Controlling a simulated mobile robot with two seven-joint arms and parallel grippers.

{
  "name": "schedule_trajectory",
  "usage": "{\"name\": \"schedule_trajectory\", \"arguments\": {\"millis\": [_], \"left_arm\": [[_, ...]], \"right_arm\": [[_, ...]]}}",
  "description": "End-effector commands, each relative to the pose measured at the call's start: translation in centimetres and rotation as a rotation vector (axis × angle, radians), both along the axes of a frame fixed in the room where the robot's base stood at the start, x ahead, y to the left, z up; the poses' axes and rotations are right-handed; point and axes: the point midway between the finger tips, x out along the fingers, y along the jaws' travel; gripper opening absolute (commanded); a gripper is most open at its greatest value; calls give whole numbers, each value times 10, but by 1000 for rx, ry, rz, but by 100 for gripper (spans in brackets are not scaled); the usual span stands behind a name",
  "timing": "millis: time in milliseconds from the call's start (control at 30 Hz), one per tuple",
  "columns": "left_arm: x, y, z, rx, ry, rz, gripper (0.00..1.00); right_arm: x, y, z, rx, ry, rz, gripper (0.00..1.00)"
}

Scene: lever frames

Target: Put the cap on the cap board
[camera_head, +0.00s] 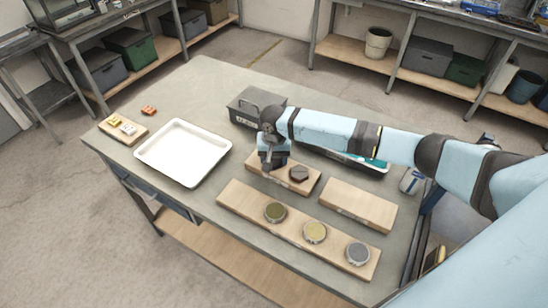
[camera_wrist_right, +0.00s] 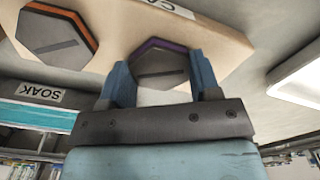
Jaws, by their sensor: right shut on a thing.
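My right gripper (camera_head: 270,168) points down over the left end of a small wooden board (camera_head: 310,188). In the right wrist view its two blue fingers (camera_wrist_right: 162,82) are shut on a dark hexagonal cap with a purple edge (camera_wrist_right: 160,66). This cap is over the board, whose label starts with "CA" (camera_wrist_right: 168,6); I cannot tell if it touches the wood. A second dark hexagonal cap (camera_head: 299,174) lies on the same board; in the wrist view it has an orange edge (camera_wrist_right: 55,35). My left gripper is not in view.
A long board (camera_head: 238,204) in front carries three round lidded containers. An empty board (camera_head: 358,205) lies to the right. A white tray (camera_head: 183,152) and a small board with little blocks (camera_head: 122,129) are left. A grey box (camera_head: 245,106) and a tray labelled SOAK (camera_wrist_right: 38,115) stand close behind.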

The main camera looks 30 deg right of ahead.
Motion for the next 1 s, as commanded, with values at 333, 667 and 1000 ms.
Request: {"name": "schedule_trajectory", "arguments": {"millis": [333, 667, 1000], "left_arm": [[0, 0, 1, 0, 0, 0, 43], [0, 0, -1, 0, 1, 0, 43], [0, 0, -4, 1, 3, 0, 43]], "right_arm": [[0, 0, -3, 0, 0, 0, 82], [0, 0, 6, 0, -1, 0, 82], [0, 1, 73, 2, -3, 1, 82]]}}
